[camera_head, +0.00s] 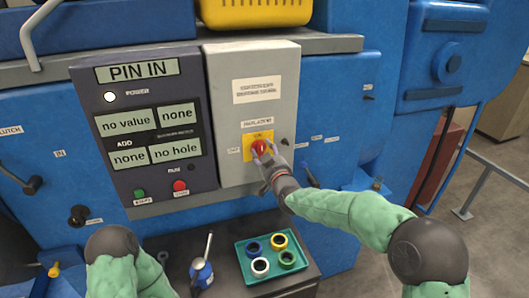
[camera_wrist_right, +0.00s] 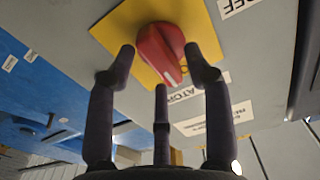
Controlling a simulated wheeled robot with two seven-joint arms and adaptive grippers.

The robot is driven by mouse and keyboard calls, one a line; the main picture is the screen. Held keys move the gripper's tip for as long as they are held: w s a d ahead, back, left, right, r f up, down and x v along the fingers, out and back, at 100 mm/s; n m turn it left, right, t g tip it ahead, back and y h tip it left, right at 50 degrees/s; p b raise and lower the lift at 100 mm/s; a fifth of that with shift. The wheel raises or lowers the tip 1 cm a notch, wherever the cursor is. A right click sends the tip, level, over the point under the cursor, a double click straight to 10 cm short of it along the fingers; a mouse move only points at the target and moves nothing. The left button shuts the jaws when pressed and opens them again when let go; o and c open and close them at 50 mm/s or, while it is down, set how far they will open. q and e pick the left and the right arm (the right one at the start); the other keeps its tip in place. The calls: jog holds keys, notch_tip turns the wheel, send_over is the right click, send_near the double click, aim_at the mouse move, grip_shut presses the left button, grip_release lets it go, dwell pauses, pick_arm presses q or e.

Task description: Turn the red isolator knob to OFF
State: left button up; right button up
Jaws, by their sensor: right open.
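The red isolator knob (camera_head: 260,148) sits on a yellow square plate (camera_head: 250,155) on the grey cabinet's front. In the right wrist view the red knob (camera_wrist_right: 160,50) has a white mark at its lower end, pointing towards the ISOLATOR label and a partly hidden mark on the plate. The OFF label (camera_wrist_right: 238,5) lies to the upper right there. My right gripper (camera_head: 266,155) is open at the knob; in the wrist view its fingers (camera_wrist_right: 160,65) stand around the knob. I cannot tell whether they touch it. My left gripper is out of view; only its arm shows.
A dark panel (camera_head: 124,185) with displays and green and red buttons adjoins the grey cabinet (camera_head: 235,120). Below, a teal tray (camera_head: 250,279) holds several coloured rings, with a blue oil can (camera_head: 201,273) beside it. A yellow crate (camera_head: 255,12) sits above.

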grip_shut()
